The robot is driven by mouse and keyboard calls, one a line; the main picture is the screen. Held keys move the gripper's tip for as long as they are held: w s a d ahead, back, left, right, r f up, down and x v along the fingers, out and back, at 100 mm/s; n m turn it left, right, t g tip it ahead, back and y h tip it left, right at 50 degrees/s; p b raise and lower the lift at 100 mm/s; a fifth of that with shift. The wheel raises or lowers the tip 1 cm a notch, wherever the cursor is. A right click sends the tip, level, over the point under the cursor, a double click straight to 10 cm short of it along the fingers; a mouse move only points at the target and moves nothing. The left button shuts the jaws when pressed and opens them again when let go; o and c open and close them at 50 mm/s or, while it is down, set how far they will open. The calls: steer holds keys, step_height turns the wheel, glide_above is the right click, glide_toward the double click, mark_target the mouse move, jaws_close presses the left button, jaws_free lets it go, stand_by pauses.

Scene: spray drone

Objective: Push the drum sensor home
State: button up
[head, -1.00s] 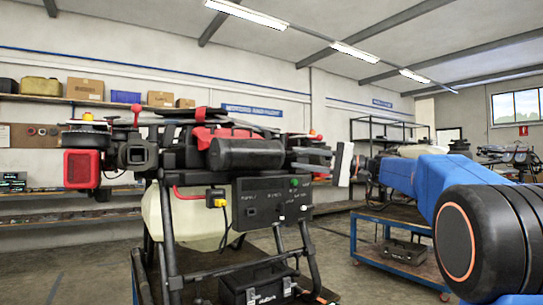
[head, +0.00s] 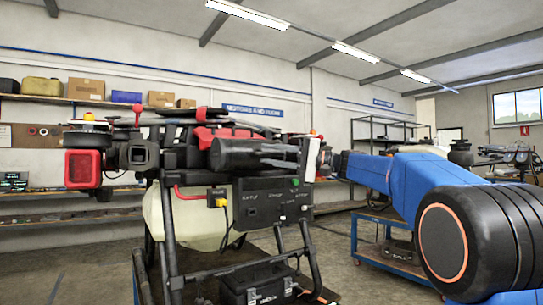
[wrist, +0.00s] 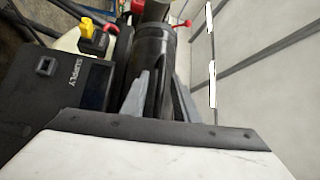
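The drum sensor appears to be the black cylinder (head: 235,153) lying sideways on the front of the drone, above the dark control box. It also shows in the wrist view (wrist: 154,45), running away from my gripper. My gripper (head: 270,153) is at the right end of this cylinder in the head view. In the wrist view its two grey fingers (wrist: 160,82) stand apart, one on each side of the cylinder's near end. I cannot tell whether they press on it. The seat of the sensor is not clearly visible.
The drone (head: 190,135) rests on a dark frame. The dark control box (head: 272,200) sits just below the cylinder, close to my gripper. A yellow plug (head: 217,197) with a red hose is to its left. A blue cart (head: 390,262) stands behind at the right.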

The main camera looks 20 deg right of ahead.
mark_target(264, 165)
steer(key=shift+c, duration=0.7)
jaws_close()
steer(key=shift+w+a, duration=0.25)
steer(key=shift+w, duration=0.55)
steer(key=shift+w+a, duration=0.2)
steer(key=shift+w, duration=0.65)
steer(key=shift+w+a, duration=0.25)
steer(key=shift+w, duration=0.55)
steer(key=shift+o, duration=0.7)
jaws_free()
steer(key=shift+w, duration=0.1)
steer(key=shift+f, duration=0.1)
